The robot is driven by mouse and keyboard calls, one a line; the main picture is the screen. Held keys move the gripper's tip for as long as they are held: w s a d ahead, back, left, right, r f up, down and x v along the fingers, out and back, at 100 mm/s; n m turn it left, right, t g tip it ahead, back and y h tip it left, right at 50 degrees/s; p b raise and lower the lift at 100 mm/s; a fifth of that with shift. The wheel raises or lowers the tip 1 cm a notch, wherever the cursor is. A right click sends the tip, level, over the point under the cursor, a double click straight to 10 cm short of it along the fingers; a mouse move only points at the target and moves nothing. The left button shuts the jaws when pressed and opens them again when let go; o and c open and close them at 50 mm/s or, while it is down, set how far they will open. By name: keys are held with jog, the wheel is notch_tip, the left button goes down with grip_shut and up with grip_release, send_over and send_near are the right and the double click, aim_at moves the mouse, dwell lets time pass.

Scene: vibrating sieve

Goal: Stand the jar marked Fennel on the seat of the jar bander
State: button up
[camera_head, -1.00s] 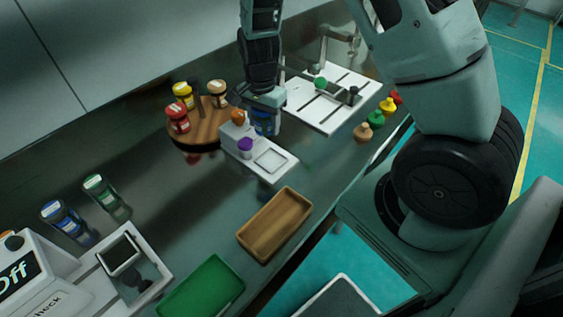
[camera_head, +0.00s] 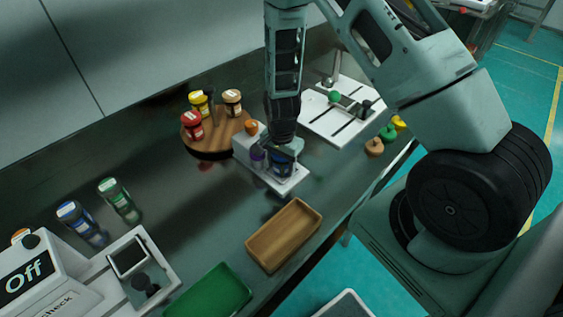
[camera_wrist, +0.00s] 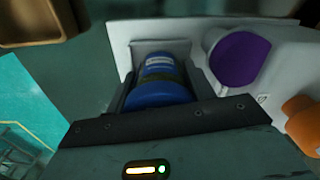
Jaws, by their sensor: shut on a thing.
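My gripper (camera_head: 282,168) is shut on a blue-lidded jar (camera_head: 281,162). In the wrist view the jar (camera_wrist: 157,82) sits between the two fingers, its pale label too small to read. The jar bander (camera_head: 243,150) is a white unit with a flat plate (camera_head: 295,183), a purple knob (camera_head: 258,155) and an orange knob (camera_head: 251,128). The jar is at the square seat on that plate, beside the purple knob (camera_wrist: 240,58). The jar and fingers hide the seat. I cannot tell whether the jar's base touches it.
A round wooden stand (camera_head: 213,145) with red, yellow and tan jars is behind the bander. A wooden tray (camera_head: 265,254) and a green tray (camera_head: 209,292) lie in front. Blue (camera_head: 83,222) and green (camera_head: 119,201) jars stand at left. A white slotted board (camera_head: 325,128) is at right.

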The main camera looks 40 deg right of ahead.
jog(key=shift+f, duration=0.2)
jog(key=o, duration=1)
jog(key=shift+r, duration=0.1)
notch_tip(320, 180, up, 12)
jog(key=shift+f+b, duration=0.2)
jog(key=shift+b, duration=0.25)
jog(key=shift+a+r, duration=0.15)
jog(key=shift+r, duration=0.2)
jog(key=s+a+r+n+y, duration=0.1)
jog(key=s+a+r+n, duration=0.45)
jog(key=a, duration=0.35)
jog(key=s+a+r+n, duration=0.4)
jog(key=s+n, duration=0.4)
jog(key=s+a+r+n, duration=0.5)
jog(key=s+n, duration=0.3)
jog(key=s, duration=0.1)
